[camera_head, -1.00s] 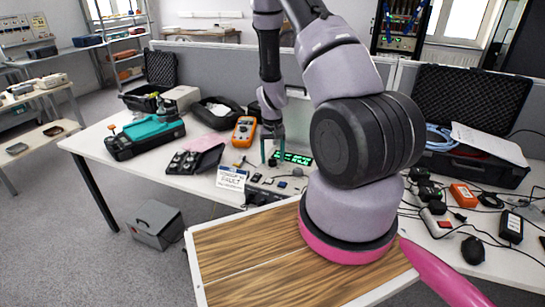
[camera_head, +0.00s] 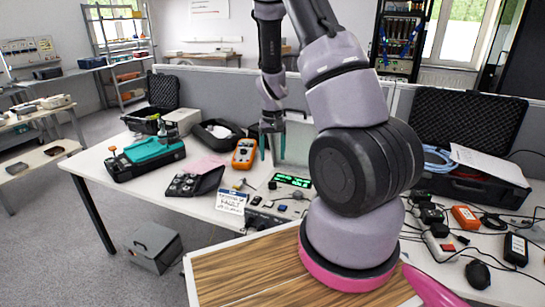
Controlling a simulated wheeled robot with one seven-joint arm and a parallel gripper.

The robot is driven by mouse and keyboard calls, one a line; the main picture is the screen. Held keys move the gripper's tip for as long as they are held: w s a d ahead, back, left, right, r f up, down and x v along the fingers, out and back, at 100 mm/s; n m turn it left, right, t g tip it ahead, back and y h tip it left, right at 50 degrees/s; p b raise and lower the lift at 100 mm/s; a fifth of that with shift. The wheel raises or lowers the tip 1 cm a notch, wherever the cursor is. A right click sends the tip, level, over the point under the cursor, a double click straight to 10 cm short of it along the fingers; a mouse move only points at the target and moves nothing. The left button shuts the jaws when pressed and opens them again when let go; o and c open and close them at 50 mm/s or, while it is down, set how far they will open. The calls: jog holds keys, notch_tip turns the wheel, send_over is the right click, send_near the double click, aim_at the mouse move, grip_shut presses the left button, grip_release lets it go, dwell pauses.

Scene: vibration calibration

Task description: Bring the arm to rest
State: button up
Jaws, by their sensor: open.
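My gripper (camera_head: 272,150) hangs from my arm over the back middle of the white table, pointing down. Its two greenish fingers are apart and nothing shows between them. A small device with a green lit display (camera_head: 292,180) lies on the table just below and to the right of the fingertips. My arm rises from its pink-ringed base on a wood-topped surface in front and bends over to the table. Its large black joint hides part of the table behind it.
An orange multimeter (camera_head: 244,153) lies left of my gripper. An open black case (camera_head: 463,187), cables and small devices crowd the right. A grey partition (camera_head: 225,62) stands behind.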

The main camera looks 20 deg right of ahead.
jog(key=s+a+r+t+y, duration=0.1)
jog(key=s+a+r+t, duration=0.15)
jog(key=r, duration=0.85)
jog(key=s+a+r+t+y, duration=0.1)
jog(key=s+a+r, duration=0.2)
jog(key=r, duration=0.9)
jog(key=s+a+r+m+t, duration=0.1)
jog(key=s+a+r+t, duration=0.2)
jog(key=s+r, duration=0.9)
jog(key=s, duration=0.3)
jog(key=shift+s+r+t, duration=0.25)
jog(key=shift+r+t, duration=0.05)
jog(key=shift+t, duration=0.05)
